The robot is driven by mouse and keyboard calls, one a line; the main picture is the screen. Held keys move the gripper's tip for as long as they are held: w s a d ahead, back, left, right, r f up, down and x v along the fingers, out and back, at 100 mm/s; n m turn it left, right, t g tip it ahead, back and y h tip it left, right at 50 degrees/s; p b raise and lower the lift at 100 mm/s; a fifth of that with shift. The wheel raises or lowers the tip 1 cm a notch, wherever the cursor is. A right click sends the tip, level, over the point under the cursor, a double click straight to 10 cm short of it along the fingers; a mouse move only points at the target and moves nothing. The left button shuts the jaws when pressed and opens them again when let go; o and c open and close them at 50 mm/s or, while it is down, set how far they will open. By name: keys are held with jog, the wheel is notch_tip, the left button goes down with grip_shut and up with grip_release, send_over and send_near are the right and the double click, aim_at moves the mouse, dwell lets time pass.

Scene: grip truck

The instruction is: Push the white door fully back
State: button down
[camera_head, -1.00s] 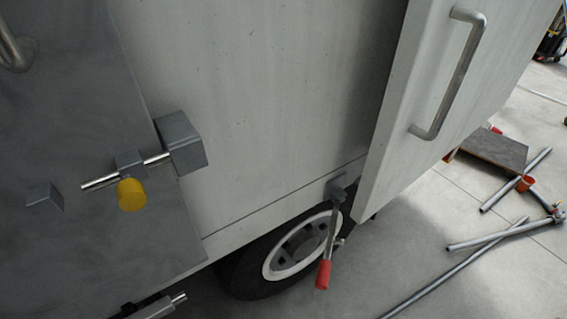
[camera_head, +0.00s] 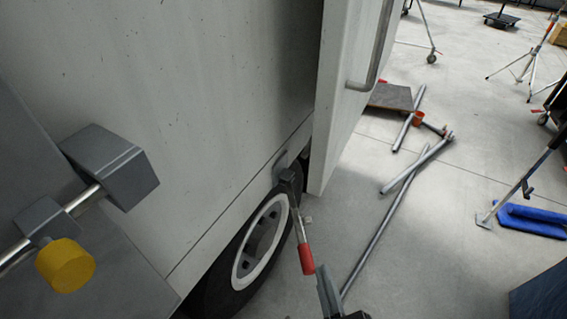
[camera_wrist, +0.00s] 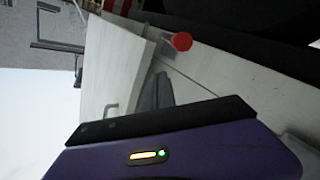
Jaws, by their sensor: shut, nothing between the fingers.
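The white door (camera_head: 345,60) stands swung out from the truck's side, with a grey bar handle (camera_head: 372,55) on its outer face. It also shows in the wrist view (camera_wrist: 122,62), with its handle (camera_wrist: 110,109) lower left. My gripper (camera_head: 324,284) shows at the bottom of the head view, low beside the wheel and below the door's lower edge. In the wrist view its grey fingers (camera_wrist: 158,90) are together and empty, in front of the door's edge area. I cannot tell whether they touch the door.
A red-handled lever (camera_head: 305,258) hangs from the truck's side (camera_head: 200,110) by the wheel (camera_head: 262,245). A grey latch block with a yellow knob (camera_head: 65,265) is at left. Metal poles (camera_head: 385,225) and a blue pad (camera_head: 535,219) lie on the floor at right.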

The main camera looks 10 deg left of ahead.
aim_at(326, 171)
jog(key=w+a+r+n+t+h+b, duration=0.1)
jog(key=w+a+n, duration=0.1)
jog(key=w, duration=0.7)
jog(key=w+a+r+n+h+b, duration=0.1)
jog(key=w+a+r+n, duration=0.1)
jog(key=w+a, duration=0.3)
jog(key=w+a+r+n+t+h+b, duration=0.1)
jog(key=w+a, duration=0.3)
jog(key=w, duration=0.9)
jog(key=shift+a+r+n+t+h, duration=0.15)
jog(key=shift+r+n+t+h, duration=0.15)
jog(key=shift+r+n+h, duration=0.3)
jog(key=shift+w, duration=0.1)
jog(key=s+d+p, duration=0.1)
jog(key=d, duration=0.2)
jog(key=d+p, duration=0.1)
jog(key=d, duration=0.2)
jog(key=s+d+p, duration=0.1)
jog(key=d, duration=0.2)
jog(key=shift+s+d, duration=0.1)
jog(key=shift+s, duration=0.25)
jog(key=shift+s+f, duration=0.1)
